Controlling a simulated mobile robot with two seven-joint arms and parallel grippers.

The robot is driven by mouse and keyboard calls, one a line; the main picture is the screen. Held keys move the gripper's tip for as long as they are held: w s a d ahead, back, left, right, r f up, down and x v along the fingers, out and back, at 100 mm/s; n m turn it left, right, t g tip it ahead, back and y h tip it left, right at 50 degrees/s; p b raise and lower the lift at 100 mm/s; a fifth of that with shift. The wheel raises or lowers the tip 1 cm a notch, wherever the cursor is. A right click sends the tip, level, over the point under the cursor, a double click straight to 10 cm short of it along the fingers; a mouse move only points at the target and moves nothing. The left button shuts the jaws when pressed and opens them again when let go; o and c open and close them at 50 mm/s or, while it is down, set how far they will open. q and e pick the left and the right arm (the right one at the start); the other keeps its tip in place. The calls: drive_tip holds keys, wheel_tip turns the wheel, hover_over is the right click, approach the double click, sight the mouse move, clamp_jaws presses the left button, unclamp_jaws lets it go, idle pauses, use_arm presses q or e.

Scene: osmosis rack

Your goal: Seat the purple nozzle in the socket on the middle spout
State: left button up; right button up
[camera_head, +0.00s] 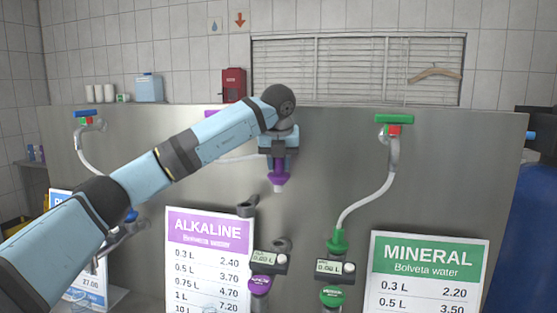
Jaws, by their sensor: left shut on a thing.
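My left gripper (279,164) points down in front of the steel panel and is shut on the purple nozzle (278,179). The nozzle hangs upright, its pale tip down. The grey ring-shaped socket (282,244) of the middle spout is below it, close to straight under, with a clear gap between. A meter (268,262) and a purple spout label (260,284) are at that spout. A pale hose (238,157) runs behind my arm toward the nozzle, partly hidden. My right gripper is not in view.
A dark bracket (246,207) sticks out left of the nozzle's tip. The green nozzle (337,242) with its white hose (375,192) stands at the right spout. The ALKALINE sign (208,262) and MINERAL sign (428,276) flank the spouts. The panel (325,160) between the hoses is bare.

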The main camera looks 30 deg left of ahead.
sight(278, 184)
use_arm(q)
drive_tip(key=shift+f+b, duration=0.4)
drive_tip(key=shift+f, duration=0.45)
drive_tip(key=shift+f+b, duration=0.7)
drive_tip(key=shift+f, duration=0.45)
drive_tip(key=shift+f+b, duration=0.8)
drive_tip(key=shift+f, duration=0.55)
wheel_tip(278, 184, down, 8)
drive_tip(key=b, duration=0.4)
drive_tip(key=shift+r, duration=0.25)
drive_tip(key=shift+f+b, duration=0.35)
drive_tip(key=shift+a+f+b, duration=0.1)
drive_tip(key=shift+f+b, duration=0.55)
drive_tip(key=shift+f, duration=0.45)
drive_tip(key=shift+f, duration=0.2)
